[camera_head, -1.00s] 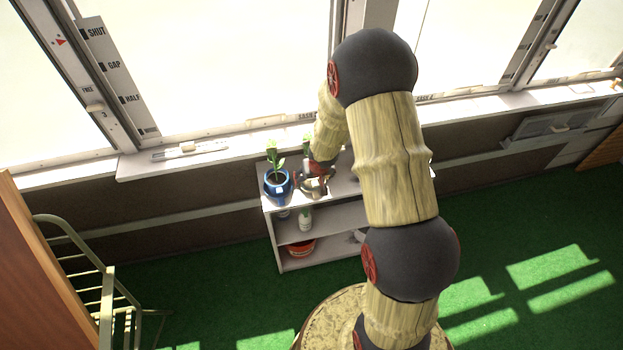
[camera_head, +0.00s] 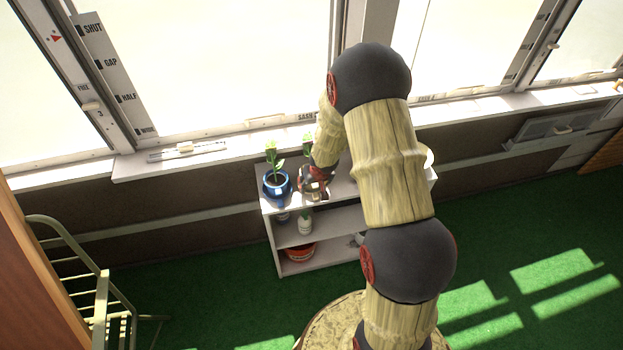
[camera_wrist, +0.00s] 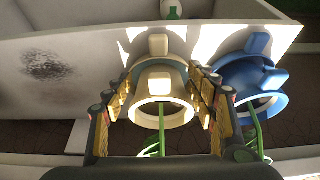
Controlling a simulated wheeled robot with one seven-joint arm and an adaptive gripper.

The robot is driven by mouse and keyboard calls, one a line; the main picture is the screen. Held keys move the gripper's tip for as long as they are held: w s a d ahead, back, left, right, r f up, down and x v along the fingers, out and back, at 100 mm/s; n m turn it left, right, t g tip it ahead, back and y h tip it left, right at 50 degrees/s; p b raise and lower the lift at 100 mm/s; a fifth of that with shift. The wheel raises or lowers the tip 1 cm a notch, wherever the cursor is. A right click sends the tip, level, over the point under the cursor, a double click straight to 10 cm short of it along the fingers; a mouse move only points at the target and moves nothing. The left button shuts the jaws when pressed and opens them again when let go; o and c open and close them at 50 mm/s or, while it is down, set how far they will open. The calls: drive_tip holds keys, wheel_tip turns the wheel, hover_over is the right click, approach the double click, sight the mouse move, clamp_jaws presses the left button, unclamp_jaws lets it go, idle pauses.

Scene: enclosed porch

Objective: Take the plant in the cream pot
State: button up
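The cream pot (camera_wrist: 162,85) is in the middle of the wrist view, seen from above its rim, with green stems (camera_wrist: 161,135) coming out of it. My gripper (camera_wrist: 162,94) has one finger on each side of the pot, and both look to be against its wall. In the head view my gripper (camera_head: 316,184) is at the top of a small white shelf (camera_head: 329,218), right of the blue pot. It hides most of the cream pot there; a few leaves (camera_head: 308,141) show above it. I cannot see whether the pot is off the shelf.
The blue pot (camera_wrist: 251,83) with a plant is close beside my right finger in the wrist view; it also shows in the head view (camera_head: 277,186). A white bottle (camera_head: 305,224) and a red-orange bowl (camera_head: 300,250) are on lower shelves. The windowsill (camera_head: 190,151) is behind.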

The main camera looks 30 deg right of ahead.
drive_tip(key=c, duration=1.4)
clamp_jaws()
